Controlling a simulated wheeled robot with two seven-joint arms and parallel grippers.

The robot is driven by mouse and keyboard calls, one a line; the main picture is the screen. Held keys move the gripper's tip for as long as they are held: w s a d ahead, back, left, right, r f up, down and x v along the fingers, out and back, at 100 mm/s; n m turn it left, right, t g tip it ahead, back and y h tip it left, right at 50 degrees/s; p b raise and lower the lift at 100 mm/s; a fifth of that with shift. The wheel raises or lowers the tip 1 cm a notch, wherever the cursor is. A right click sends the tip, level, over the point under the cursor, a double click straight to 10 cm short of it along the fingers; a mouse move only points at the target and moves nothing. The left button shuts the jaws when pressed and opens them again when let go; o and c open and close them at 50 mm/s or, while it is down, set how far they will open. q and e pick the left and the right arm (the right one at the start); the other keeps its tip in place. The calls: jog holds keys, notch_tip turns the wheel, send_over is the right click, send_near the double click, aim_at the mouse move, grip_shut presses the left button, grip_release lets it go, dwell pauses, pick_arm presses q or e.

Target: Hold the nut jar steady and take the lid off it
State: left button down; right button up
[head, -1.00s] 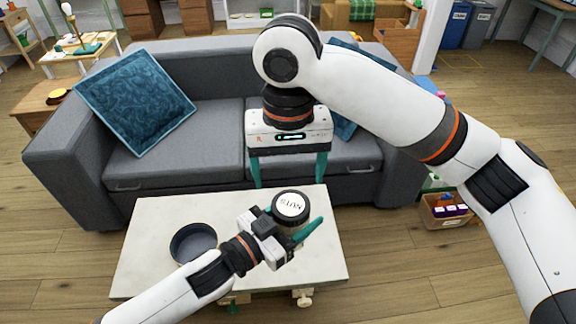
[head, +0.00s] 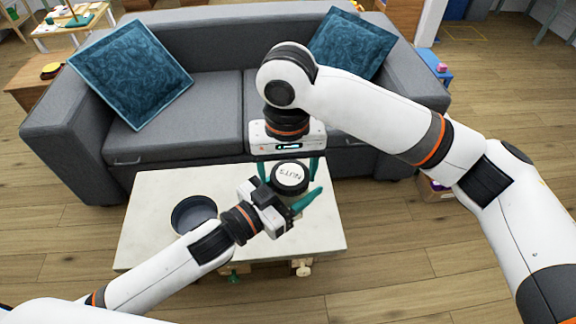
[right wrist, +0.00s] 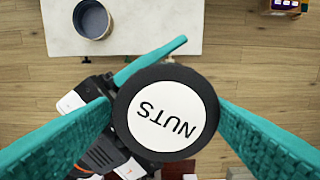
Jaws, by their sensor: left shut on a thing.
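The nut jar has a black-rimmed lid (head: 290,178) with a white top reading NUTS; it also shows large in the right wrist view (right wrist: 166,112). The jar's body is mostly hidden below the lid. My left gripper (head: 290,205) is shut on the jar from the front, with one teal finger showing at its right side. My right gripper (head: 289,172) points down over the jar and is open. In the right wrist view its two teal fingers stand on either side of the lid, apart from each other and not closed on it.
A pale low table (head: 150,225) lies under my grippers. A round dark container (head: 194,215) sits open on its left part. A grey sofa (head: 180,125) with blue cushions stands just behind the table. The table's right end looks bare.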

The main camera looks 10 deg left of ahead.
jog(key=c, duration=0.6)
jog(key=o, duration=1.1)
jog(key=shift+r, duration=0.1)
